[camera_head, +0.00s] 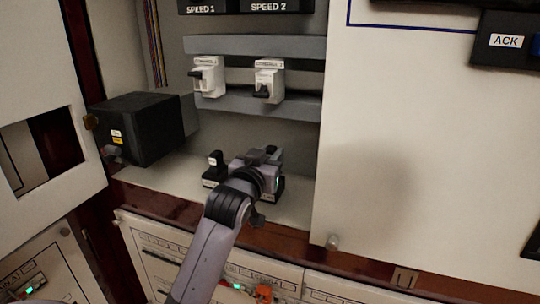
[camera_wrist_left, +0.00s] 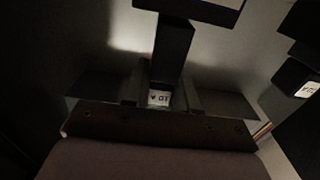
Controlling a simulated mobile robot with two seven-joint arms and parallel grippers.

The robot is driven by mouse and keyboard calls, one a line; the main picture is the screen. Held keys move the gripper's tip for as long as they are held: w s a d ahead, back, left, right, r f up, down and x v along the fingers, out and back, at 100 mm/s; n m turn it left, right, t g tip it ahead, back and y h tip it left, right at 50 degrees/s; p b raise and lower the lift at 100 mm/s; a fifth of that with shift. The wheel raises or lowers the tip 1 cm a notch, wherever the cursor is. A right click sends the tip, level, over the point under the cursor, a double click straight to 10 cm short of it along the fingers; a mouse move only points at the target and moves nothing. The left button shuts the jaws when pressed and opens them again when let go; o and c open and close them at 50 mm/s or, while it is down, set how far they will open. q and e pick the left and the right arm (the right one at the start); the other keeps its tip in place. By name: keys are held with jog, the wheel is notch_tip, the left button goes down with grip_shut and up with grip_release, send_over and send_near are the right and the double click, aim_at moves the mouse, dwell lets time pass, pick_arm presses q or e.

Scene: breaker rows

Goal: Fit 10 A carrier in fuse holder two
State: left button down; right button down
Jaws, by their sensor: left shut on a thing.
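My left gripper (camera_head: 265,160) reaches into the cabinet from below and is shut on a dark carrier. In the left wrist view the carrier's white label (camera_wrist_left: 159,98) shows between the fingers and appears to read 10 A upside down. A black fuse holder (camera_head: 279,190) with a small green light is partly hidden behind the gripper. I cannot tell whether the carrier is seated in it. To its left stands another black holder (camera_head: 210,182) with an upright black piece (camera_head: 215,160) bearing a white label. My right gripper is not in view.
Two white breakers (camera_head: 208,76) and (camera_head: 269,80) sit on the grey rail above. A black box (camera_head: 138,128) stands at the left, a pale panel (camera_head: 400,150) at the right. The cabinet floor is bare left of the holders.

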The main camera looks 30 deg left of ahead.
pick_arm(q)
jog(key=shift+f+b, duration=0.9)
jog(key=shift+f, duration=0.9)
jog(key=c, duration=0.8)
grip_release()
jog(key=shift+v, duration=3.6)
